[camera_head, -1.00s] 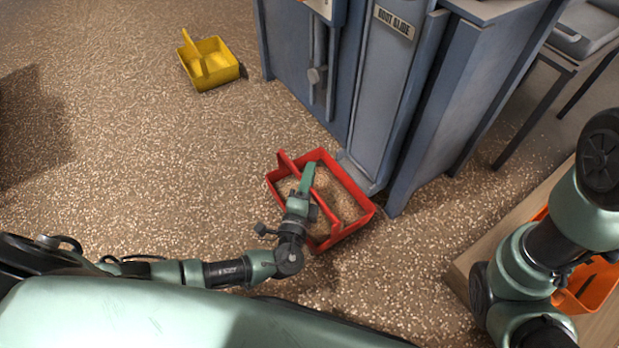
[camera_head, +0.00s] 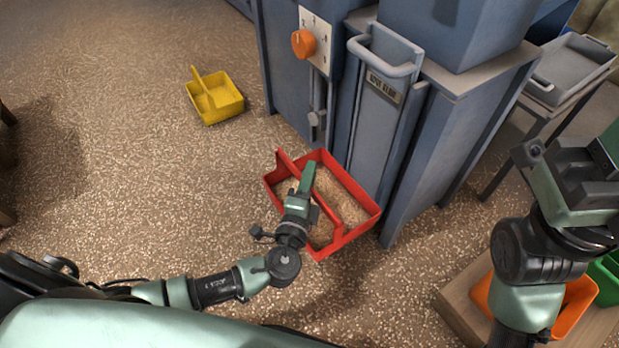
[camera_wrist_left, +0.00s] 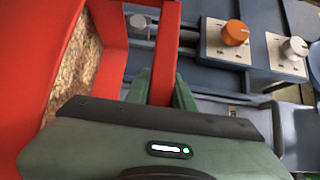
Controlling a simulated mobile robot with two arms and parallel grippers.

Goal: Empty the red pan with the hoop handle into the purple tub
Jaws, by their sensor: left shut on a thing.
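The red pan (camera_head: 350,242) is an open box with a raised red bar across its middle, and a layer of tan grain (camera_head: 343,207) lies inside. My left gripper (camera_head: 308,180) is shut on that bar. In the left wrist view the bar (camera_wrist_left: 164,50) stands between the green fingertips (camera_wrist_left: 162,88), with the pan wall and grain to the left. The pan looks level and seems to hang above the floor, close against the blue machine. No purple tub shows. My right gripper (camera_head: 585,175) is at the right edge, partly cut off; its jaws are unclear.
The blue machine (camera_head: 455,130) with an orange knob (camera_head: 304,43) and a grey-handled panel (camera_head: 380,110) stands behind the pan. A yellow pan (camera_head: 215,98) sits on the floor. Orange (camera_head: 575,305) and green (camera_head: 608,275) tubs are lower right. A grey tray (camera_head: 570,70) rests on a stand.

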